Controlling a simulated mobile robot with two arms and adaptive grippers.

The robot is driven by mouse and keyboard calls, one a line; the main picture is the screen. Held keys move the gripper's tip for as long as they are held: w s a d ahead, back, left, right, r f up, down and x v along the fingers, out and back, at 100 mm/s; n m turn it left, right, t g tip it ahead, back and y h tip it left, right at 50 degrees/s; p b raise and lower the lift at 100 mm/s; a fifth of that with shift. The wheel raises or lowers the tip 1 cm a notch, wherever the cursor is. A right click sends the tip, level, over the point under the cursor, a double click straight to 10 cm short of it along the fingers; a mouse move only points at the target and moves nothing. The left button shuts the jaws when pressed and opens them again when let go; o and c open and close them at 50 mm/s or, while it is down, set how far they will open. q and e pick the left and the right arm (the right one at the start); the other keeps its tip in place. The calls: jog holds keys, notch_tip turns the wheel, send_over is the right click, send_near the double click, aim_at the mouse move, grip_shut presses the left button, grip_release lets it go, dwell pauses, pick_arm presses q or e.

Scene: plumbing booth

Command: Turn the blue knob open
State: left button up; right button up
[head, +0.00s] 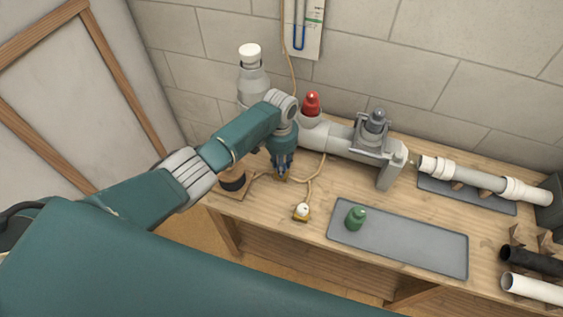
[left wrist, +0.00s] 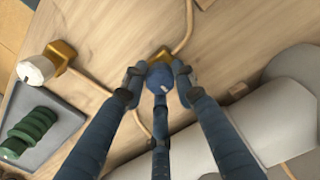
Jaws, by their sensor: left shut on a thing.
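The blue knob (left wrist: 160,77) shows in the left wrist view between my fingertips, on a brass-coloured valve body (left wrist: 160,54) joined to a thin tan pipe. My left gripper (head: 281,172) comes down on it from above in the head view, where the fingers mostly hide the knob. In the left wrist view the fingers of my left gripper (left wrist: 157,87) are closed around the knob's sides. The knob's exact turn angle cannot be told. My right gripper is not in view.
A white-topped brass valve (head: 302,211) stands nearby on the wooden bench (head: 290,235). A green ribbed piece (head: 355,217) stands on a grey mat (head: 410,240). Behind are a grey pipe assembly with a red cap (head: 312,103) and a bottle (head: 251,80). White pipes (head: 480,178) lie right.

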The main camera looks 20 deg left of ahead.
pick_arm(q)
jog(key=shift+o, duration=0.2)
jog(key=shift+n, duration=0.4)
jog(key=shift+c, duration=0.2)
jog(key=o, duration=1.2)
jog(key=shift+c, duration=0.2)
notch_tip(320, 180, up, 12)
jog(key=shift+a, duration=0.15)
